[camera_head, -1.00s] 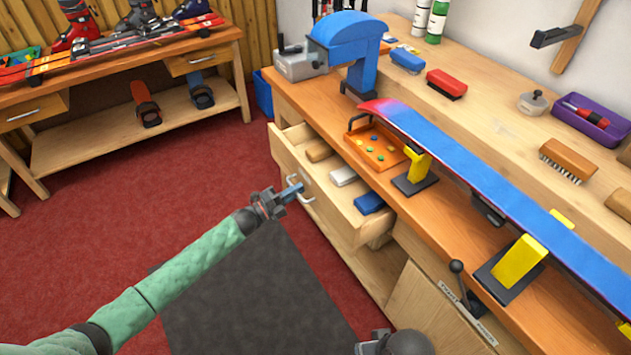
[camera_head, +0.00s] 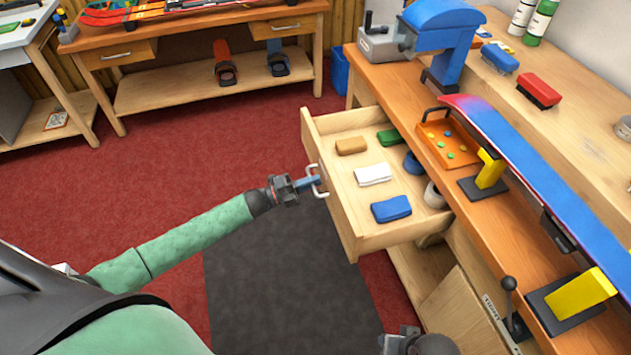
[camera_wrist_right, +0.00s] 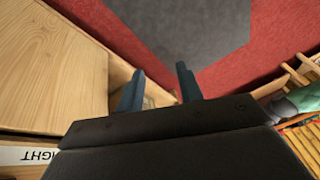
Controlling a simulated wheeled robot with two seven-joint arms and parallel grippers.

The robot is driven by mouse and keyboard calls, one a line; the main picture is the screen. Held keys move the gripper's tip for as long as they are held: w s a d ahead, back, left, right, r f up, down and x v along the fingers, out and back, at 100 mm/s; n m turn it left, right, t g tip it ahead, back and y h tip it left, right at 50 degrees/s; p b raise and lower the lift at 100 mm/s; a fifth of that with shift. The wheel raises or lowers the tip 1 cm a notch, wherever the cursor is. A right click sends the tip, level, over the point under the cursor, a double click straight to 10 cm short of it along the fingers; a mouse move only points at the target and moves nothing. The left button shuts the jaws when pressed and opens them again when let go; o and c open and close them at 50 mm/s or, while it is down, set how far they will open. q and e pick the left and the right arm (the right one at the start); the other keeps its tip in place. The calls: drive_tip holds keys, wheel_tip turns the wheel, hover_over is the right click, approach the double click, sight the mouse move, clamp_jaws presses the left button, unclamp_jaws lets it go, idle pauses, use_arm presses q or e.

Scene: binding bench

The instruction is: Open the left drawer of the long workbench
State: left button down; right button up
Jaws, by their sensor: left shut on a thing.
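The left drawer (camera_head: 346,194) of the long workbench (camera_head: 404,95) stands well out from the bench, its inside in plain view. It holds a brown block (camera_head: 351,146), a green block (camera_head: 389,137), a white block (camera_head: 373,174) and a blue block (camera_head: 391,208). Rolls lie farther in. My left gripper (camera_head: 316,181) is shut on the drawer's pale bar handle (camera_head: 320,192) at the drawer front. My right gripper (camera_wrist_right: 160,68) is open, with nothing between its fingers in the right wrist view. Only part of it shows at the bottom edge of the head view.
A dark mat (camera_head: 280,290) covers the red floor before the drawer, and that floor is clear.

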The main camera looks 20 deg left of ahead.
drive_tip(key=shift+d, duration=0.1)
use_arm(q)
drive_tip(key=c, duration=1.6)
unclamp_jaws()
drive_tip(key=shift+c, duration=0.2)
use_arm(e)
drive_tip(key=shift+w+r, duration=0.1)
drive_tip(key=shift+w, duration=0.2)
